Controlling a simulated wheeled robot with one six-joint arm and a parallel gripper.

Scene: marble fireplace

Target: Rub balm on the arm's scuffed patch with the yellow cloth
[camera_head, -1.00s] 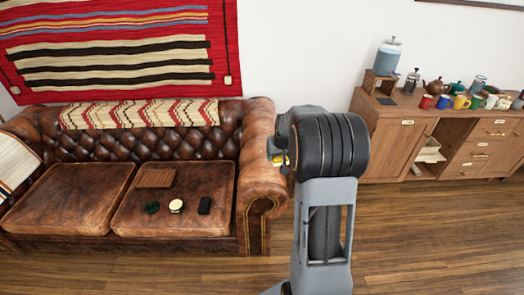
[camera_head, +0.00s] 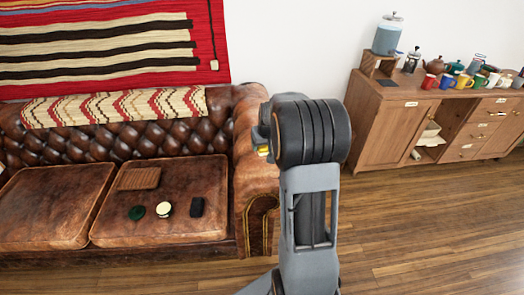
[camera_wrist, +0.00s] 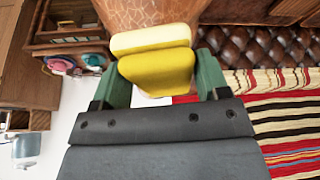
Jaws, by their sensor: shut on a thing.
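My gripper (camera_wrist: 160,78) is shut on the yellow cloth (camera_wrist: 157,66), a folded pad between its green fingers in the wrist view. A paler cream strip runs along the cloth's far edge. The brown leather sofa arm (camera_wrist: 145,14) lies beyond the cloth; I cannot tell whether they touch. In the head view my arm hides most of the gripper, and only a bit of yellow shows beside the sofa arm (camera_head: 257,180). An open round tin with pale contents (camera_head: 166,209) sits on the seat cushion.
A striped throw (camera_head: 115,106) covers the backrest. A sideboard (camera_head: 385,130) with mugs stands at right. Wooden floor (camera_head: 420,225) in front of it is clear.

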